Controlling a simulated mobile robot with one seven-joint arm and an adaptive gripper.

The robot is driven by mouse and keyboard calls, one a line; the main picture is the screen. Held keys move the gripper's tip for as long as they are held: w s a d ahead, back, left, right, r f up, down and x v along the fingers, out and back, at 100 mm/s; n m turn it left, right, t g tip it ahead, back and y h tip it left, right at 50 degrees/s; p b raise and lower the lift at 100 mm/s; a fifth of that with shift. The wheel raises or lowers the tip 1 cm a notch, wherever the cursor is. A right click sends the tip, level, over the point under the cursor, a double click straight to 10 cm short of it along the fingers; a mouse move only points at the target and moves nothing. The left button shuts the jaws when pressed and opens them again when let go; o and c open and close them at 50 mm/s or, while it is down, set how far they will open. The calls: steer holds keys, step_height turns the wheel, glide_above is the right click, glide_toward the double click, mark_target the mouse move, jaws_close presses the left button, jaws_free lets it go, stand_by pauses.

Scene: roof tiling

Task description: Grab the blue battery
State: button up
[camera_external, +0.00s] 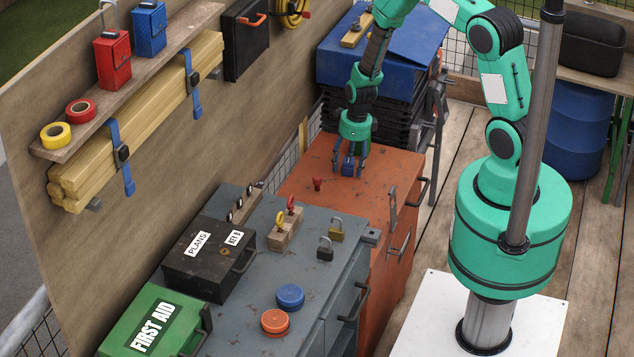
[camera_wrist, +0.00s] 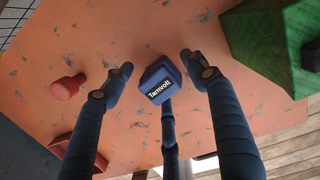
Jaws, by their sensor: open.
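The blue battery (camera_wrist: 158,78) is a small dark-blue block with a white "Tamvolt" label. It sits on the orange cabinet top (camera_external: 300,158), and in the external view it shows small and partly covered (camera_external: 348,167) between my fingers. My gripper (camera_external: 348,173) points down at the cabinet top, with its blue fingers spread around the battery. In the wrist view my gripper (camera_wrist: 156,63) has a finger on the left and right of the battery with visible gaps, and a third finger below it in the picture. It is open and holds nothing.
A red knob-like object (camera_wrist: 68,87) stands to the left on the cabinet top. A green block (camera_wrist: 262,45) is close on the right. A grey bench (camera_external: 262,283) with padlocks and a black box (camera_external: 210,260) adjoins the cabinet. A wooden wall (camera_external: 235,110) stands behind.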

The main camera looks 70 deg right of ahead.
steer(key=shift+f, duration=0.1)
stand_by(0.5)
jaws_close()
